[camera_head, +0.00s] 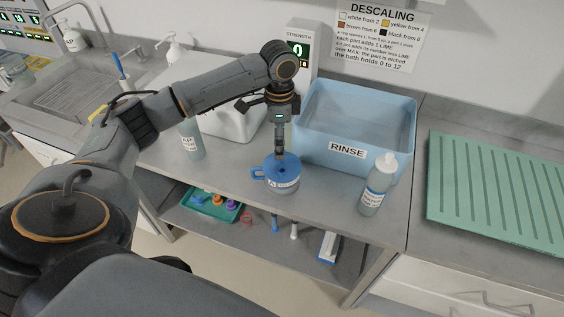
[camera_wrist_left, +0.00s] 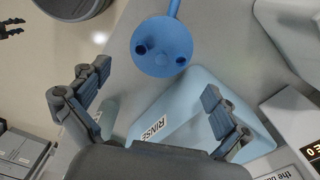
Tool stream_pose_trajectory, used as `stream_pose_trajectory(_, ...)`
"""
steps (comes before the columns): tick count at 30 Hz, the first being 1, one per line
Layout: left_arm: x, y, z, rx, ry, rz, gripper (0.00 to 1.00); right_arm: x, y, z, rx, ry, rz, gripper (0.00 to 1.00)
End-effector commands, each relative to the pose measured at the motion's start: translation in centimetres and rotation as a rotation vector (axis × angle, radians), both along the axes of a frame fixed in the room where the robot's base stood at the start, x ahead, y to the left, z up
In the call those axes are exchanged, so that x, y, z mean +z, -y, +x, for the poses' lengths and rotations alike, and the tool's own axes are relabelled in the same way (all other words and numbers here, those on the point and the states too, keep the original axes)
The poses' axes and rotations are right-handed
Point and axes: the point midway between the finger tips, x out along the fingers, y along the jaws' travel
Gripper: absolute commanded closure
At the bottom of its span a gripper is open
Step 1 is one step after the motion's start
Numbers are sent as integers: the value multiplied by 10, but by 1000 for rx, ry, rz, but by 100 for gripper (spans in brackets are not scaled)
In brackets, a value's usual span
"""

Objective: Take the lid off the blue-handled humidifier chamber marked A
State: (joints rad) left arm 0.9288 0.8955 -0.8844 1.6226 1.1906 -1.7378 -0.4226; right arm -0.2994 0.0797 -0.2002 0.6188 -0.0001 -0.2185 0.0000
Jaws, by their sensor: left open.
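The humidifier chamber (camera_head: 284,182) stands upright near the front edge of the steel counter. It has a blue handle (camera_head: 258,173) on its left and a white label too small to read. Its round blue lid (camera_head: 290,166) is on it. In the left wrist view the lid (camera_wrist_left: 165,58) shows two dark ports, with the blue handle running off the top. My left gripper (camera_head: 280,150) points down just over the lid and hides part of it. Its fingers (camera_wrist_left: 156,85) are open with nothing between them; contact is unclear. Dark prongs at the wrist view's left edge may be my right gripper (camera_wrist_left: 12,29).
A blue RINSE basin (camera_head: 347,151) stands close behind and right of the chamber. A white-capped bottle (camera_head: 374,187) stands to the right, another bottle (camera_head: 191,140) to the left. A green ribbed mat (camera_head: 500,195) lies far right. The lower shelf holds a green tray (camera_head: 213,204).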

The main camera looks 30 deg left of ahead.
Motion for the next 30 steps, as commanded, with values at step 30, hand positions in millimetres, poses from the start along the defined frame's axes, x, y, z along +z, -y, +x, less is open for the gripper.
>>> stream_pose_trajectory(30, -79, 2, 7, -1, 2, 0, 16, 29, 0, 0, -1, -1, 0, 60)
